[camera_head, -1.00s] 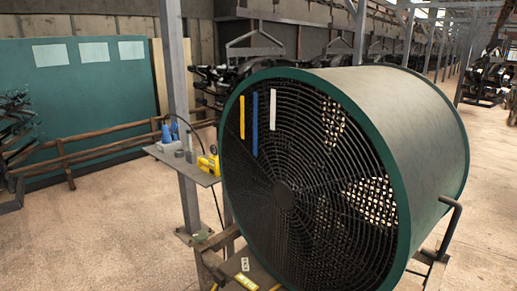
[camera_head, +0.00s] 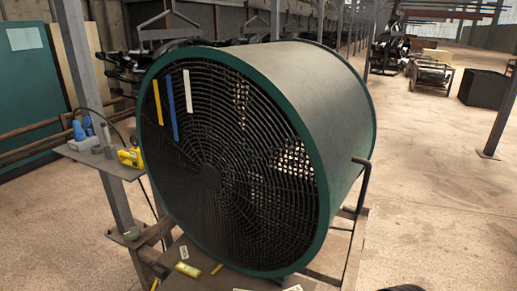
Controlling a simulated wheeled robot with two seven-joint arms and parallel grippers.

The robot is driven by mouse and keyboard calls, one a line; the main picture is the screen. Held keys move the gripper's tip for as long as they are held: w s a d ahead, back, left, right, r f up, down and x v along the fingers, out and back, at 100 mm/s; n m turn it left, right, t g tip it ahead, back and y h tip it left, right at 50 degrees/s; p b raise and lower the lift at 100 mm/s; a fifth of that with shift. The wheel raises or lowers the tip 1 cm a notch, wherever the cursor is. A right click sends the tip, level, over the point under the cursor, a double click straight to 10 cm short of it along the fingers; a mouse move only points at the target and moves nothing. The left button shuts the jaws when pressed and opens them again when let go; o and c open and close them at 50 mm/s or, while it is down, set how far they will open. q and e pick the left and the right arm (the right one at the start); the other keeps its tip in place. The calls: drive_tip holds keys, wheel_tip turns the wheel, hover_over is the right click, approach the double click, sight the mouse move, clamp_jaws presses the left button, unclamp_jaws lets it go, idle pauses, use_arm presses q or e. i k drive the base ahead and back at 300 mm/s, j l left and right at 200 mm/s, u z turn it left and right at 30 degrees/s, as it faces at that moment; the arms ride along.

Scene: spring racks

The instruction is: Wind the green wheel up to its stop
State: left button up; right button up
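I cannot make out a green wheel that could be wound. The only large round green thing is the dark green rim of a big drum fan (camera_head: 345,100), whose black wire grille faces me at the middle left. Neither of my grippers shows in the view.
The fan stands on a low stand with a bent handle (camera_head: 365,185) at its right. A grey post (camera_head: 92,110) and a small shelf (camera_head: 108,165) with blue bottles (camera_head: 83,127) and a yellow tool (camera_head: 130,157) are at the left. Open floor (camera_head: 440,200) lies right, with a dark box (camera_head: 484,88).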

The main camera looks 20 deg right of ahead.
sight(131, 234)
drive_tip(key=i+j+u, duration=0.3)
drive_tip(key=i+j, duration=0.25)
drive_tip(key=j, duration=0.15)
drive_tip(key=i+j+u, duration=0.3)
drive_tip(key=i+j, duration=0.25)
drive_tip(key=i, duration=0.1)
